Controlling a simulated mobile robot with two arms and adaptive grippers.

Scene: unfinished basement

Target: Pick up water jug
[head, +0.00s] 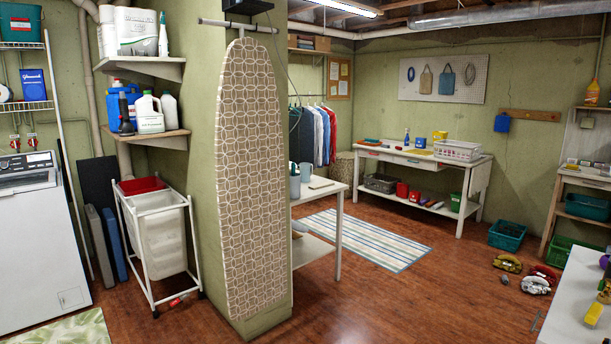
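I cannot tell for certain which container is the water jug. A white handled jug (149,114) with a label stands upright on the lower wall shelf at the left. A blue container (114,108) is just left of it, partly hidden by a dark bottle. Neither of my grippers is in view, and nothing shows a gripper touching any of these.
A white laundry hamper (160,240) stands below the shelves, beside the washing machine (38,235). A striped rug (365,238) lies before the workbench. Power tools (536,282) lie on the floor at right. The front middle floor is clear.

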